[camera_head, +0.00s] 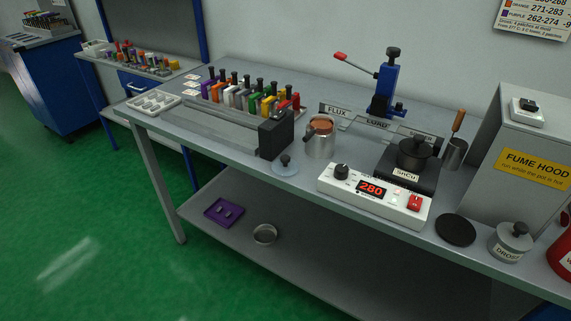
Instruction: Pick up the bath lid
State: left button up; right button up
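A dark round lid with a black knob (415,143) sits on the black solder bath (405,178) labelled SnCu, on the right half of the bench; I take it to be the bath lid. A pale blue-grey disc with a dark knob (286,167) lies flat on the bench near its front edge, left of the controller. Neither of my grippers is in view, and nothing is touching either lid.
A controller (347,190) reading 280 stands in front of the bath. A flat black disc (456,230) and a dross pot (510,243) are to its right. A ladle cup (453,154) and fume hood (530,160) stand close by. A flux cup (320,146) stands left.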

aim_at(284, 166)
jog(key=z, duration=0.3)
jog(key=k, duration=0.3)
jog(key=u, duration=0.95)
jog(key=i, duration=1)
jog(key=z, duration=1.1)
